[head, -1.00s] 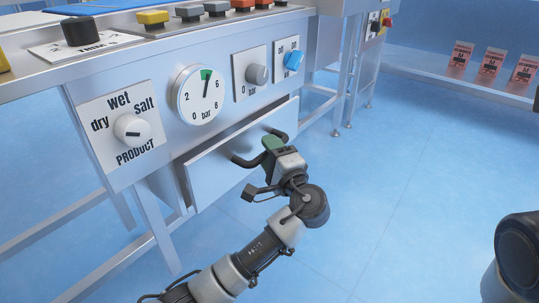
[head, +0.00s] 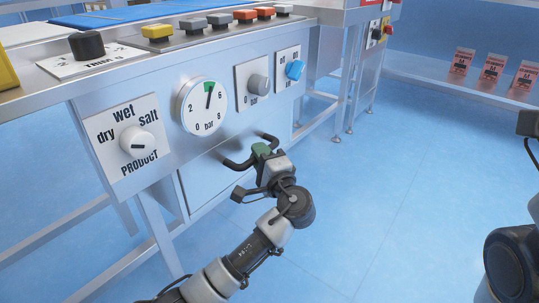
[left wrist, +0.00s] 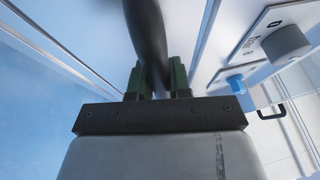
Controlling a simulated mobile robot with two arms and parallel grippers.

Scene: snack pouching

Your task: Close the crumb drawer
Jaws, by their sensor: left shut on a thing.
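The crumb drawer's metal front (head: 205,188) is below the dials of the machine panel in the head view. It looks flush or nearly flush with the panel; a small gap would be hard to tell. Its black bar handle (head: 237,165) sticks out from the front. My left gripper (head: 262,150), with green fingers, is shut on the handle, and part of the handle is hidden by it. In the left wrist view the dark handle (left wrist: 146,35) passes between the green fingers of the left gripper (left wrist: 157,78).
Above the drawer are a product knob (head: 136,144), a pressure gauge (head: 205,106), a grey knob (head: 258,85) and a blue knob (head: 295,69). Coloured buttons line the panel's top. Blue floor (head: 400,190) is open to the right. Red-and-white pouches (head: 493,67) stand on a far shelf.

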